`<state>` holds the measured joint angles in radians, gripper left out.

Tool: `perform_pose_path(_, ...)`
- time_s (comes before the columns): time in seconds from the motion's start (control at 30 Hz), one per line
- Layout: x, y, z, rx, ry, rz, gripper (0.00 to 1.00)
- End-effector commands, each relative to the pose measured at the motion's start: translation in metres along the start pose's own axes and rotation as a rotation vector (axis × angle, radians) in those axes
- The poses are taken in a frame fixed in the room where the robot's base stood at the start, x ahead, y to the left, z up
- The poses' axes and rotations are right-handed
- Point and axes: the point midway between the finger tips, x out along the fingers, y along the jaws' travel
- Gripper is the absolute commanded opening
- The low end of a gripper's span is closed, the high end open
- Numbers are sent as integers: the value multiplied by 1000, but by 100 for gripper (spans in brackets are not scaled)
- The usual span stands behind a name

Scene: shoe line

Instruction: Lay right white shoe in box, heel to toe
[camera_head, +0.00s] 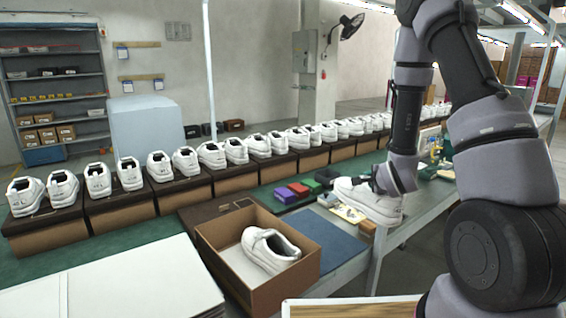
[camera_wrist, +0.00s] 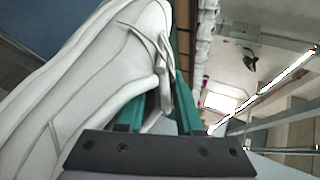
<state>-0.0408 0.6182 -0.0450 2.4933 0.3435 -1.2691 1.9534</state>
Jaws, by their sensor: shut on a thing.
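A white shoe (camera_head: 367,203) is held in the air by my gripper (camera_head: 378,184), to the right of the open box. In the wrist view the same shoe (camera_wrist: 85,85) fills the left side, and my gripper's green fingers (camera_wrist: 160,105) are shut on its edge near the opening. The open brown box (camera_head: 291,287) stands on the bench at the lower middle. One white shoe (camera_head: 268,250) lies inside it, toward the right side of the box. Part of the box floor to the left of that shoe is bare.
A row of white shoes (camera_head: 158,165) on brown boxes runs along the back of the bench. A blue mat (camera_head: 336,243) lies right of the open box. White sheets (camera_head: 130,280) lie at the lower left.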

Motion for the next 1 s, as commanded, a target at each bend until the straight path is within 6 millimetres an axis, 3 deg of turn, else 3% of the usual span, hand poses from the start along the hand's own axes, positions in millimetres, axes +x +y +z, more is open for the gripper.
perform_pose_path(0.17,17,0,9,-9,-16,-1,0)
perform_pose_path(0.4,94,9,59,-48,-94,0,0)
perform_pose_path(0.6,140,18,95,-72,-143,0,0)
perform_pose_path(0.73,151,20,104,-78,-155,-1,0)
perform_pose_path(1.0,152,21,106,-78,-156,-1,0)
